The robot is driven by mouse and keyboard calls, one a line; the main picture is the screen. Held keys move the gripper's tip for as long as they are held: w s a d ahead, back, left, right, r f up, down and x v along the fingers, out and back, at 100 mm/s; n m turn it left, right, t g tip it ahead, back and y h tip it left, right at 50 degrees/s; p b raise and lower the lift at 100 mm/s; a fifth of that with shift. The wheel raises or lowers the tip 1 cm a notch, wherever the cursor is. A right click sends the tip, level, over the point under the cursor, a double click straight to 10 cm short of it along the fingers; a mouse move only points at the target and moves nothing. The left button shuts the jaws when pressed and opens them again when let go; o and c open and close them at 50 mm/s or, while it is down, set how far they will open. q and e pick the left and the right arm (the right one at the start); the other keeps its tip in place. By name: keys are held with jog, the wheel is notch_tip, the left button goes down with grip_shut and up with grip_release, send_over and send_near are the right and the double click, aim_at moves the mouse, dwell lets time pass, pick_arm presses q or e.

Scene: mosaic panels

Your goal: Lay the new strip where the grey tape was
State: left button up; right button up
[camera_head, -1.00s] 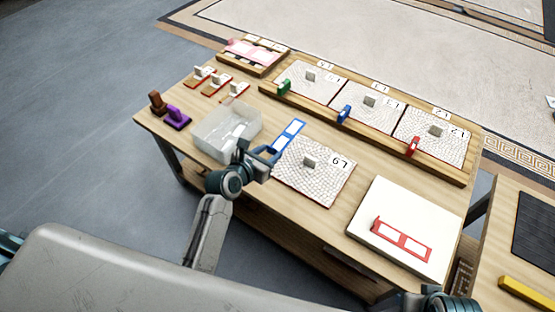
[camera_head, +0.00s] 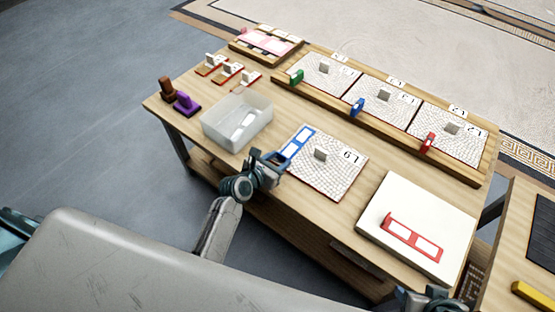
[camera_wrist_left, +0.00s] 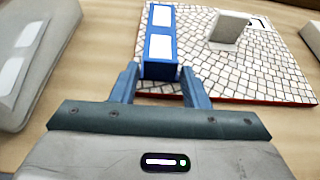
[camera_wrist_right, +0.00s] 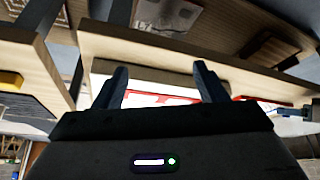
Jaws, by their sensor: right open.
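A blue strip with two white windows (camera_head: 297,144) lies along or just above the left edge of the cobbled panel marked L9 (camera_head: 338,178). My left gripper (camera_head: 280,163) has its fingers on both sides of the strip's near end and is shut on it. The left wrist view shows the strip (camera_wrist_left: 160,32) between the fingers, and the panel (camera_wrist_left: 265,75) with a grey block (camera_wrist_left: 230,27) standing on it. I cannot tell whether the strip touches the panel. No grey tape can be made out. My right gripper (camera_wrist_right: 162,85) is open and empty.
A translucent bin (camera_head: 237,122) with pale pieces stands left of the panel. A white board (camera_head: 440,220) bears a red windowed strip (camera_head: 412,238). Behind, a wooden rack (camera_head: 378,121) holds three cobbled panels with green, blue and red clips. Brown and purple pieces stand at left.

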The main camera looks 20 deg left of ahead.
pick_arm(q)
jog(key=o, duration=0.3)
jog(key=shift+o, duration=0.2)
jog(key=shift+r, duration=0.15)
jog(key=p+v, duration=0.2)
jog(key=v, duration=0.7)
jog(key=shift+r, duration=0.1)
jog(key=v, duration=0.3)
pick_arm(e)
jog(key=shift+s+d+r+g+h, duration=0.25)
jog(key=shift+s+d+r+g, duration=0.05)
jog(key=shift+d+g, duration=0.2)
jog(key=shift+s+d+r+g+h, duration=0.25)
jog(key=shift+s+d+g, duration=0.05)
jog(key=shift+d+g, duration=0.15)
